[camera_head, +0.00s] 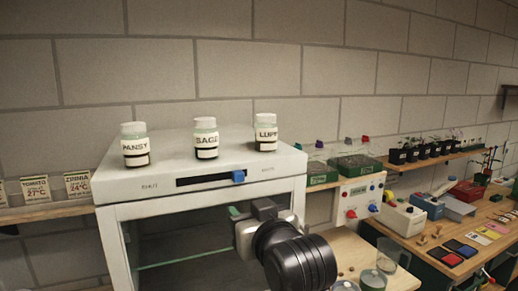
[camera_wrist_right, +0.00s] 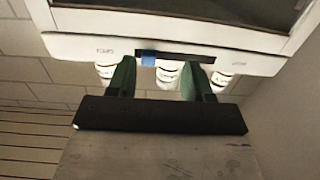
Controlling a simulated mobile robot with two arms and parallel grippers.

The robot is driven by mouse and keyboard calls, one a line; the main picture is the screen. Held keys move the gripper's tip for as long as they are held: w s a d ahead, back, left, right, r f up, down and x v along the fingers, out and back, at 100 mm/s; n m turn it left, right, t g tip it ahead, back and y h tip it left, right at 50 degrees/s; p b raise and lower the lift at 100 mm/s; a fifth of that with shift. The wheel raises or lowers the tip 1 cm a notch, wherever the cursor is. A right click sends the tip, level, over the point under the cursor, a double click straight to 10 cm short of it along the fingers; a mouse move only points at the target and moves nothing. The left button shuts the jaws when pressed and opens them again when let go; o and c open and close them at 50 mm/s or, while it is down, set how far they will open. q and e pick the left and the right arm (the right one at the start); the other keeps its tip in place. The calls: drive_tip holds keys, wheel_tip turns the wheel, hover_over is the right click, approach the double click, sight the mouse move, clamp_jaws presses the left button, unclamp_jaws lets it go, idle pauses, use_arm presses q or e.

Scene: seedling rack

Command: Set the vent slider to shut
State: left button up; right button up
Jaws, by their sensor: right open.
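The vent slider is a blue knob (camera_head: 239,177) in a dark slot (camera_head: 205,181) on the front top edge of a white cabinet (camera_head: 120,190). The knob sits near the slot's right end in the head view. Small labels flank the slot, too blurred to read surely. In the right wrist view, which is upside down, the knob (camera_wrist_right: 148,58) shows between the green fingertips, nearer the left one. My right gripper (camera_head: 238,211) is open and empty, in front of and just below the knob; its fingers (camera_wrist_right: 160,72) appear apart from it. My left gripper is out of view.
Three labelled jars, pansy (camera_head: 135,146), sage (camera_head: 206,138) and a third (camera_head: 266,133), stand on the cabinet top. A control box (camera_head: 359,198) with knobs and a bench (camera_head: 440,240) with several items lie to the right. Clear cups (camera_head: 373,281) stand at lower right.

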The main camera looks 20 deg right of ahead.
approach(240, 175)
drive_tip(key=shift+t, duration=0.4)
drive_tip(key=w+p, duration=0.2)
drive_tip(key=w, duration=0.2)
drive_tip(key=w+p, duration=0.2)
drive_tip(key=w, duration=0.3)
drive_tip(key=shift+a+f, duration=0.15)
drive_tip(key=shift+f, duration=0.1)
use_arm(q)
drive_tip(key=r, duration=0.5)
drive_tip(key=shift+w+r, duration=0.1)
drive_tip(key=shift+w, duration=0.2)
use_arm(e)
drive_tip(key=shift+c, duration=0.3)
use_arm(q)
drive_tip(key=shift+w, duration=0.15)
use_arm(e)
clamp_jaws()
